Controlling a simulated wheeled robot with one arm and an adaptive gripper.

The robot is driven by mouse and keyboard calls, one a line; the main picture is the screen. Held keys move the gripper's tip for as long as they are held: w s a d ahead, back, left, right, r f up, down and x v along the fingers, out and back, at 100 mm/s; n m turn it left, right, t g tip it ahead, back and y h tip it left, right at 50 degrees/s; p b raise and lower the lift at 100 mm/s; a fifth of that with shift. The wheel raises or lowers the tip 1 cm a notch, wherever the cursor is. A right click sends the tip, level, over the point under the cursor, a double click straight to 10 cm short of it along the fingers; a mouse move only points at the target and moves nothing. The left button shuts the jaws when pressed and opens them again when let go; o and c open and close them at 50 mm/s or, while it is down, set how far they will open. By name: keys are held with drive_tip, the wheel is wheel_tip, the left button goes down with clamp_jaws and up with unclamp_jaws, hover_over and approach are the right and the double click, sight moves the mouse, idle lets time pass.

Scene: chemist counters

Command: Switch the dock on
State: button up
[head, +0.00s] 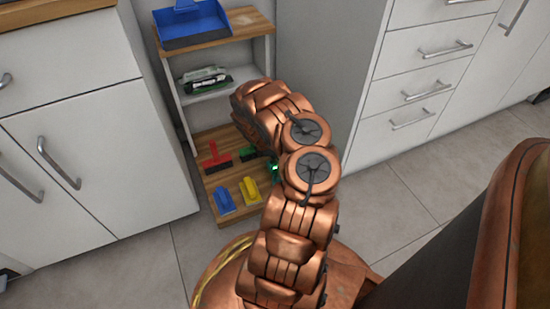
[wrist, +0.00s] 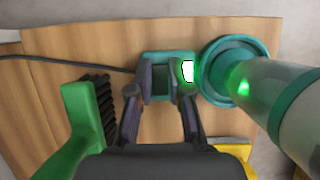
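In the wrist view, a small teal block (wrist: 153,57), seemingly part of the dock, sits on the wooden board with a dark cable running left. A bright white patch (wrist: 187,71) with a green rim shows at its right side. A round teal base (wrist: 217,82) stands to the right, with a pale and teal cylinder (wrist: 282,98) above it, glowing green. My gripper (wrist: 161,82) has its two fingers apart, over the block; whether they touch it I cannot tell. In the head view my arm hides the gripper; a small teal, green-lit part (head: 274,170) shows beside it.
A green brush (wrist: 84,115) with dark bristles is close left of my gripper. A red brush (head: 216,157), blue brush (head: 224,201) and yellow brush (head: 250,190) lie on the bottom board. White cabinets flank the shelf, and a blue dustpan (head: 195,25) is on top.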

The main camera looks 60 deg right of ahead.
clamp_jaws()
drive_tip(key=shift+w+f+g+h+b, duration=0.25)
drive_tip(key=shift+h+b, duration=0.25)
drive_tip(key=shift+b, duration=1.15)
drive_tip(key=shift+s+a+r+b, duration=0.15)
drive_tip(key=shift+r+b, duration=0.1)
drive_tip(key=shift+b, duration=0.15)
drive_tip(key=o, duration=0.6)
unclamp_jaws()
drive_tip(key=shift+o, duration=0.2)
drive_tip(key=v, duration=1.2)
drive_tip(key=shift+w+a, duration=0.2)
drive_tip(key=shift+w, duration=0.05)
drive_tip(key=shift+f, duration=0.1)
